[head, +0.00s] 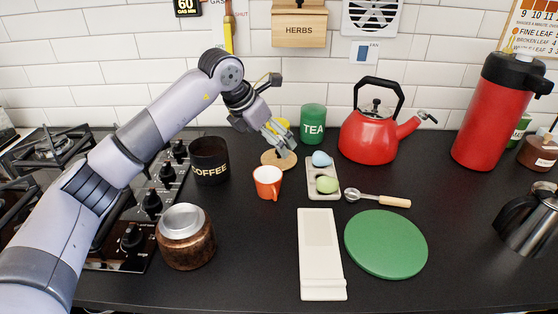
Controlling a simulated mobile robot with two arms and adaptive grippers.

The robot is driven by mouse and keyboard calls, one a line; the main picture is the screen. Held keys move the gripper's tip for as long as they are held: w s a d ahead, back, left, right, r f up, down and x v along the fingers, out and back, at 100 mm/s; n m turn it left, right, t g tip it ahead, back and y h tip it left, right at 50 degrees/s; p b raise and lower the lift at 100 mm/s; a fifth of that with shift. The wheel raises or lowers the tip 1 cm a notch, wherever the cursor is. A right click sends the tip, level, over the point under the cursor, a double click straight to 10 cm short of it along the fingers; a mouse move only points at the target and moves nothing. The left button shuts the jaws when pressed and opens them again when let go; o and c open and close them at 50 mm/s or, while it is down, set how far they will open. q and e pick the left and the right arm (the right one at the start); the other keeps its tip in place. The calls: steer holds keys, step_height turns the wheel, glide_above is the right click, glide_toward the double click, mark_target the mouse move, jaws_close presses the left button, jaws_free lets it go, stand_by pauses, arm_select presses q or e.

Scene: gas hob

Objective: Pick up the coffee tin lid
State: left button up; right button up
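The coffee tin (209,162) is black with "COFFEE" lettering and stands open, with no lid on it, beside the hob. A round, light-wood disc that looks like its lid (271,160) is to the right of the tin, behind the orange mug. My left gripper (280,146) reaches down from the left with its fingertips at the disc, partly covering it. I cannot tell whether the fingers are shut on the disc, or whether it rests on the counter. My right gripper is not in view.
An orange mug (267,183) stands just in front of the disc. A small tray (324,197) with egg-shaped items, a green TEA tin (313,124) and a red kettle (368,137) are to the right. A copper canister (186,246) stands at front left.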

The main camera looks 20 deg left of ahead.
mark_target(279, 155)
arm_select(q)
steer(key=shift+x, duration=1.05)
steer(key=x, duration=0.3)
steer(key=shift+w+d+f, duration=0.1)
steer(key=shift+w+f, duration=0.15)
steer(key=shift+w, duration=0.1)
steer(key=shift+w+f, duration=0.2)
steer(key=shift+f, duration=0.15)
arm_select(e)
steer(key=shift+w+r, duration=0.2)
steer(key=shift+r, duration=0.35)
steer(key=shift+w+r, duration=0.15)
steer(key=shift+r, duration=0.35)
arm_select(q)
steer(key=shift+c, duration=0.5)
steer(key=c, duration=0.5)
steer(key=shift+s+d+r, duration=0.1)
steer(key=c, duration=0.7)
steer(key=shift+s, duration=0.1)
steer(key=c, duration=0.6)
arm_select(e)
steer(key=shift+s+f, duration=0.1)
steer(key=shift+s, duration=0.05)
